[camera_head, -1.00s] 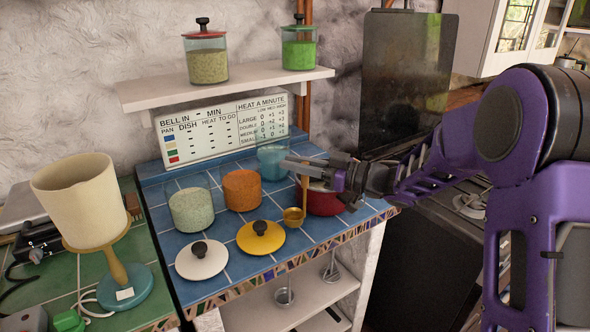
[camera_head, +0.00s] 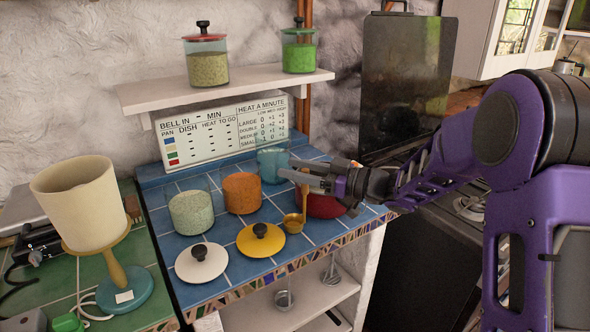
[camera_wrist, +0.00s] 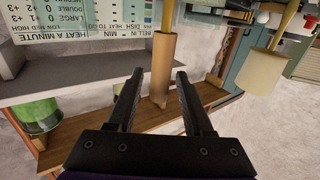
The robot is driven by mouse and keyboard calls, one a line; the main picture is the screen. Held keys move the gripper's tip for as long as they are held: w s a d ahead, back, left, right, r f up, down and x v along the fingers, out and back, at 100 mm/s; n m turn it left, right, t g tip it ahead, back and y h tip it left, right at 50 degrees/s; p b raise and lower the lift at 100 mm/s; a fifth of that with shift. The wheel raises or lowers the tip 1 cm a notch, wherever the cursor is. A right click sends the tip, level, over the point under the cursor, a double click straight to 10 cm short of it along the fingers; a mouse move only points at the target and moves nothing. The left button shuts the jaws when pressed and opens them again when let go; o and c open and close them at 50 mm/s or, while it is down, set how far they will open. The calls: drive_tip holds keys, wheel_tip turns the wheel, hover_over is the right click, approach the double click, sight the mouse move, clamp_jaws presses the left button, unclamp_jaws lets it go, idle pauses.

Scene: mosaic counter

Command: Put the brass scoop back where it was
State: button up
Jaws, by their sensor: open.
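The brass scoop (camera_head: 293,222) is at the front right of the blue-tiled counter in the head view, its bowl low and its handle roughly upright. It is in front of a red container (camera_head: 322,204). My gripper (camera_head: 300,178) reaches in from the right at the upper handle. In the wrist view, the wooden handle (camera_wrist: 163,68) stands between the two spread fingertips of my gripper (camera_wrist: 160,76), with a gap visible on both sides. My gripper is open. I cannot tell exactly how the bowl rests.
A white lid (camera_head: 201,264) and a yellow lid (camera_head: 261,240) lie left of the scoop. Pale (camera_head: 191,214), orange (camera_head: 241,193) and blue (camera_head: 272,166) jars stand behind. A lamp (camera_head: 85,205) is at the left. A shelf (camera_head: 225,88) is above.

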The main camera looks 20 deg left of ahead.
drive_tip(key=s+d, duration=0.1)
drive_tip(key=d, duration=1)
drive_tip(key=shift+s+d+p, duration=0.3)
drive_tip(key=shift+d+p, duration=0.05)
